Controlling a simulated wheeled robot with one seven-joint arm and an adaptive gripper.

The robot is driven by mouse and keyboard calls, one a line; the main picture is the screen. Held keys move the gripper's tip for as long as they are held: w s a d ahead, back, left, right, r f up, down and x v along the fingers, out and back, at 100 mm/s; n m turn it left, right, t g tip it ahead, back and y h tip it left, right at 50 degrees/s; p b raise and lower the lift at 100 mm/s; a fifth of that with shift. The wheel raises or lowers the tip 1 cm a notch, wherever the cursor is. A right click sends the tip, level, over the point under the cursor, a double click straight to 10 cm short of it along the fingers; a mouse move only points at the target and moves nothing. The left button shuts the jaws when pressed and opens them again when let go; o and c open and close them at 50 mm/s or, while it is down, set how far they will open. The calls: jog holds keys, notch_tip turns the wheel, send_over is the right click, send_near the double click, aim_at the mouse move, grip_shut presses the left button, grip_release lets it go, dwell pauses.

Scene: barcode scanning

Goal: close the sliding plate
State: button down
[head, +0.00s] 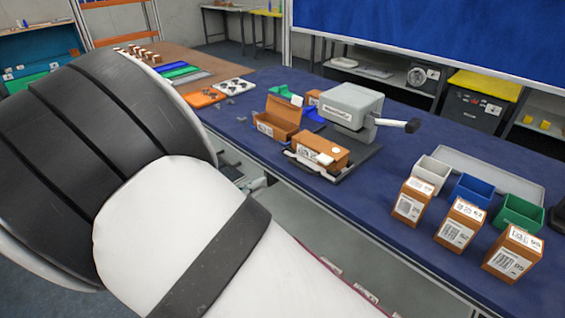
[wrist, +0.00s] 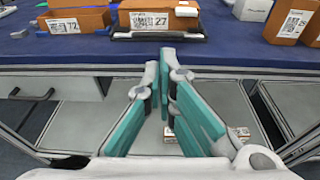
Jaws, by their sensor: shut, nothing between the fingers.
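A grey press-like machine (head: 352,105) with a side lever (head: 398,124) stands on the blue table. In front of it is the sliding plate (head: 304,166), drawn out toward the table's front edge, with an orange labelled box (head: 322,148) on it. In the wrist view the plate's dark front edge (wrist: 158,38) lies below the box marked 27 (wrist: 140,21). My gripper (wrist: 168,58) has teal-padded fingers, shut and empty, with tips in front of and below the plate, apart from it. The plate's inner part is hidden by the box.
An open orange box (head: 281,121) stands left of the machine. At the right are several labelled orange boxes (head: 460,222) and white, blue and green bins (head: 519,212). Under the table is a drawer unit (wrist: 50,112). The table's front edge (wrist: 240,58) runs just behind my fingertips.

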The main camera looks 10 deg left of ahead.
aim_at(299, 167)
jog(key=x, duration=1.3)
jog(key=shift+w+d, duration=0.1)
jog(key=x, duration=0.4)
jog(key=r+b+x, duration=0.1)
jog(key=x, duration=0.3)
jog(key=r+b+x, duration=0.1)
jog(key=x, duration=0.3)
jog(key=shift+w+d+r, duration=0.15)
jog(key=shift+d+r, duration=0.05)
jog(key=shift+r, duration=0.05)
jog(key=shift+w+d+r, duration=0.1)
jog(key=shift+w+d, duration=0.15)
